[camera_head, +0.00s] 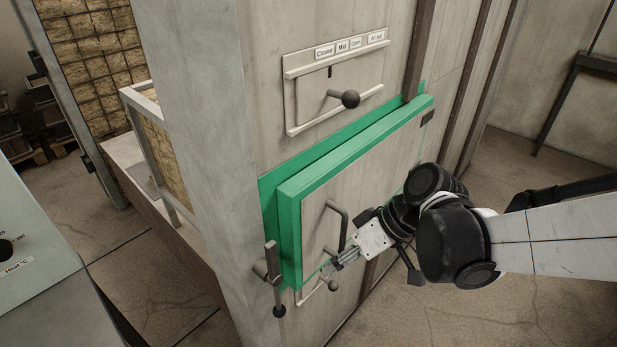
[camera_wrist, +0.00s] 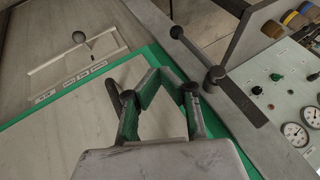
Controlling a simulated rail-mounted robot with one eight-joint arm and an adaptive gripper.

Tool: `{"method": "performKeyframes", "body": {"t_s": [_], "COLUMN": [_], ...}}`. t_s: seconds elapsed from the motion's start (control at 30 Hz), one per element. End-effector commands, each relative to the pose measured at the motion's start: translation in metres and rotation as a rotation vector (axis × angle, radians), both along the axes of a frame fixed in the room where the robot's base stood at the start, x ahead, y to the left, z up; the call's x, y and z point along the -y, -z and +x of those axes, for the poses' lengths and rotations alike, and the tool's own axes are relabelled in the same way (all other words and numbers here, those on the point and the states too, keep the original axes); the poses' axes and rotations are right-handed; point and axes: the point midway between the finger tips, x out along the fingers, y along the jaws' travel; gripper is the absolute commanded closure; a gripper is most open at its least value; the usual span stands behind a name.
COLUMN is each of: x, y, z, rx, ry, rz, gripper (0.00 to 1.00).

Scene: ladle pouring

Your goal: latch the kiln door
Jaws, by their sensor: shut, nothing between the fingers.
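The kiln door (camera_head: 365,175) is a pale panel with a green rim, lying against its green frame (camera_head: 268,200); I cannot tell whether it is fully flush. A bar handle (camera_head: 342,219) is on its face, and it also shows in the wrist view (camera_wrist: 114,97). The latch lever (camera_head: 274,264) is on the wall beside the door's left edge, its black knob (camera_head: 280,311) hanging down; it also shows in the wrist view (camera_wrist: 196,55). My gripper (camera_head: 330,267) is shut and empty in front of the door's lower part, below the handle and right of the latch, apart from the latch.
Above the door, a labelled slide plate (camera_head: 310,95) carries a knobbed lever (camera_head: 348,98). Another small knobbed lever (camera_head: 332,285) is below the door. A control panel (camera_wrist: 285,100) with gauges shows at the right in the wrist view.

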Motion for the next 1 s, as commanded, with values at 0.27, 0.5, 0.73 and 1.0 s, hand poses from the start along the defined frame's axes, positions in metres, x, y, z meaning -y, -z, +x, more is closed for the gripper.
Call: {"method": "performKeyframes", "body": {"t_s": [0.27,0.5,0.73,1.0], "x": [-0.028,-0.053,-0.076,-0.088], "y": [0.038,0.072,0.075,0.075], "z": [0.001,0.002,-0.013,-0.021], "rx": [0.001,0.001,0.000,0.000], "ry": [-0.004,-0.004,-0.004,-0.001], "rz": [-0.001,-0.001,-0.001,-0.001], "gripper": [1.00,1.00,1.00,1.00]}}
